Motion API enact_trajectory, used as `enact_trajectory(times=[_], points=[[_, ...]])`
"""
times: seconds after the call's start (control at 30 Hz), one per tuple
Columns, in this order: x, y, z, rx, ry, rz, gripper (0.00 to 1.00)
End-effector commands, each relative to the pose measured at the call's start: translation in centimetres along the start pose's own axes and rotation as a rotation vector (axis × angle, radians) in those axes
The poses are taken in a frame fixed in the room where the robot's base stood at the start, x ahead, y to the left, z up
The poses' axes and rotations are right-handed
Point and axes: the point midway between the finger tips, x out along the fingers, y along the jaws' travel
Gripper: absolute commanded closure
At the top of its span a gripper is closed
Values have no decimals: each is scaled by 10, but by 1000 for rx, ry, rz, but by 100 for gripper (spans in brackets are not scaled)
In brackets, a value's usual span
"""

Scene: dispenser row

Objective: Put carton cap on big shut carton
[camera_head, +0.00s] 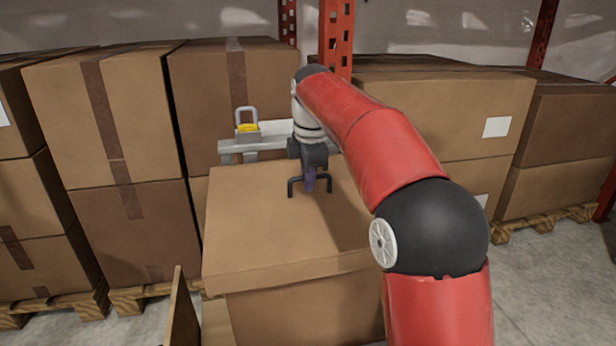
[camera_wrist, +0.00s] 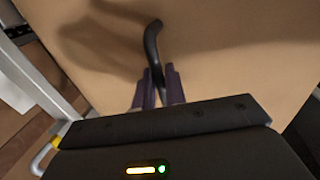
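The carton cap (camera_head: 265,235) is a wide brown cardboard lid with a dark arched handle (camera_head: 291,188) on top. It lies over the big carton (camera_head: 300,315), its rim overhanging the carton's left side. I cannot tell whether it rests fully on the carton or is held just above it. My gripper (camera_head: 310,182) points down at the middle of the handle. In the wrist view the purple fingers (camera_wrist: 158,92) close in on both sides of the dark handle (camera_wrist: 151,45), and the cap's flat top fills the background. My arm hides the cap's right side.
Stacked brown cartons on pallets stand left (camera_head: 130,140) and right (camera_head: 450,105). A grey frame with a yellow-topped fixture (camera_head: 247,130) stands behind the cap. An upright board (camera_head: 183,310) is at the front left. Bare floor (camera_head: 535,285) shows at the right.

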Motion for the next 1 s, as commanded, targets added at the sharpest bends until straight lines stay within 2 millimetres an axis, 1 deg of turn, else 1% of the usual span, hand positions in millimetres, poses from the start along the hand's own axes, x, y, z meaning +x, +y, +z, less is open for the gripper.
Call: enact_trajectory(times=[0.03,0.1,0.17,0.37,0.47,0.57,0.8,0.9,1.0], points=[[-1,0,0,0,0,1,81],[0,0,0,0,0,1,72],[0,0,0,0,0,1,64],[1,0,0,0,0,-1,64],[-2,0,0,0,0,0,64],[-13,1,0,0,0,1,64],[-56,1,0,0,0,3,64],[-68,1,0,0,0,2,64],[-76,1,0,0,0,1,64]])
